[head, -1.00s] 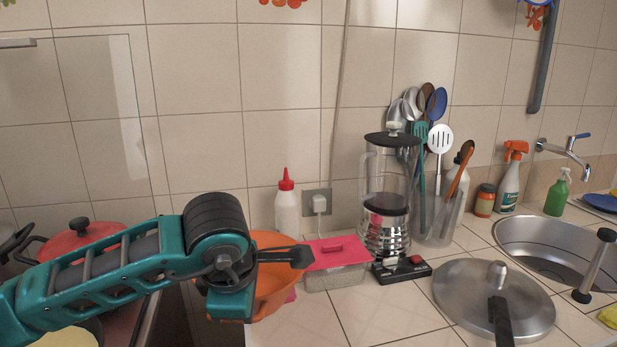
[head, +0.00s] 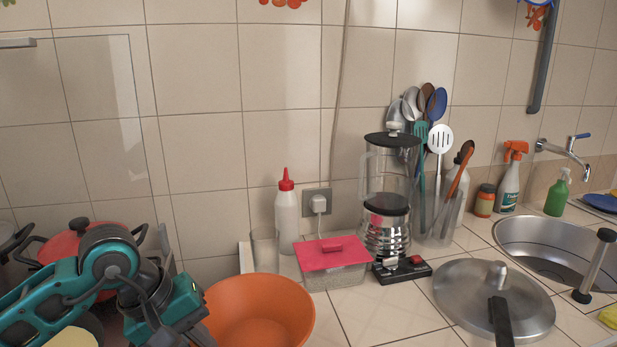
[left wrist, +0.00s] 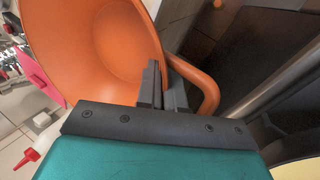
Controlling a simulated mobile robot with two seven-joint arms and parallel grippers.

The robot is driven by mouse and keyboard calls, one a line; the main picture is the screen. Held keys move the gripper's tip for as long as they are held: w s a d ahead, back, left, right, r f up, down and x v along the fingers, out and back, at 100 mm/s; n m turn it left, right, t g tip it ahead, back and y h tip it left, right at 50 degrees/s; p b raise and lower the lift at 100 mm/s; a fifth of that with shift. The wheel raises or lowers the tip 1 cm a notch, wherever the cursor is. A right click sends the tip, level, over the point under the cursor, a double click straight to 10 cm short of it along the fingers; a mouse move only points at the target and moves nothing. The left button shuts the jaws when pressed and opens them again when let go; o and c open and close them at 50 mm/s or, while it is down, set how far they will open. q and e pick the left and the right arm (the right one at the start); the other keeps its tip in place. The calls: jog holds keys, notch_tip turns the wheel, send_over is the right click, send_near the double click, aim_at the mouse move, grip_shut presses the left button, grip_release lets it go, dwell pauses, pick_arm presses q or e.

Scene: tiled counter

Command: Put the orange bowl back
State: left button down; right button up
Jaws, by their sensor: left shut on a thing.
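The orange bowl (head: 262,312) is low in the middle of the head view, open side up, at the front left end of the counter. It fills the upper left of the left wrist view (left wrist: 90,50), with its looped handle at the right. My left gripper (left wrist: 163,85) is shut on the bowl's rim, beside the handle. In the head view the left hand is at the bowl's left side and its fingertips are hidden. I cannot tell whether the bowl touches the counter. My right gripper is not in view.
A pink-lidded box (head: 332,262), a drinking glass (head: 265,248) and a red-capped bottle (head: 287,215) stand behind the bowl. A blender (head: 388,200) and a steel lid (head: 495,300) are to the right. A red pot (head: 75,242) is at the left. Tiles in front of the box are clear.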

pick_arm(q)
jog(key=a+m, duration=0.1)
jog(key=s+a+m+g, duration=0.1)
jog(key=m, duration=0.1)
jog(key=a+m+g, duration=0.1)
jog(key=m, duration=0.1)
jog(key=shift+s+a+f, duration=0.3)
jog(key=shift+s+f, duration=0.05)
